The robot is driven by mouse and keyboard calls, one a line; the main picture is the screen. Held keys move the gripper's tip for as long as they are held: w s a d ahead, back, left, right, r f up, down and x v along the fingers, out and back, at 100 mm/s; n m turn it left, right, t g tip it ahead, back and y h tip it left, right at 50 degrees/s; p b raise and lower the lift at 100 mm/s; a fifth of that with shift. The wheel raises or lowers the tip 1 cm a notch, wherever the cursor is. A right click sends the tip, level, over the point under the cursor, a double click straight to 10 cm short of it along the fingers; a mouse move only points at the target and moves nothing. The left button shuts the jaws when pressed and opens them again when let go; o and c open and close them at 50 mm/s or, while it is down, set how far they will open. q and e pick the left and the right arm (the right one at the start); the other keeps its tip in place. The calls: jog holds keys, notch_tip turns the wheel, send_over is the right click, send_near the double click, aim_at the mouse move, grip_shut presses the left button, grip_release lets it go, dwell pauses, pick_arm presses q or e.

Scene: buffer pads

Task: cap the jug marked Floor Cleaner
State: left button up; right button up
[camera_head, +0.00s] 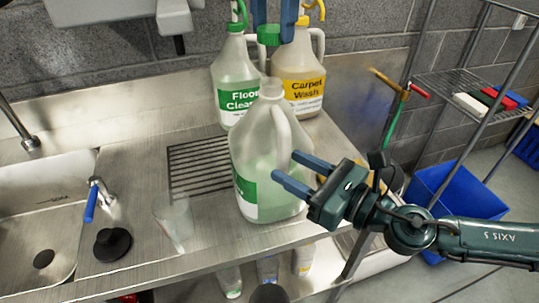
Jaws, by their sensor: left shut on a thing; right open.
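An uncapped translucent jug (262,150) with pale green liquid stands upright near the counter's front; its green label is turned away and its name cannot be read. Behind it, a jug with a green top (236,85) reads "Floor Cleaner". My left gripper (272,20) is at the top edge, its blue fingers shut on a green cap (269,36). The cap is above the front jug's open mouth in the picture and apart from it. My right gripper (285,166) is open, its fingers at the front jug's right side; whether they touch it is unclear.
A yellow-topped Carpet Wash jug (304,80) stands at the back right. A clear cup (174,222), a black stopper (113,243) and a blue-handled tap (95,195) are to the left, beside the sink (45,190). A drain grate (195,165) lies left of the front jug.

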aim_at(270, 150)
jog(key=shift+x, duration=1.4)
grip_shut()
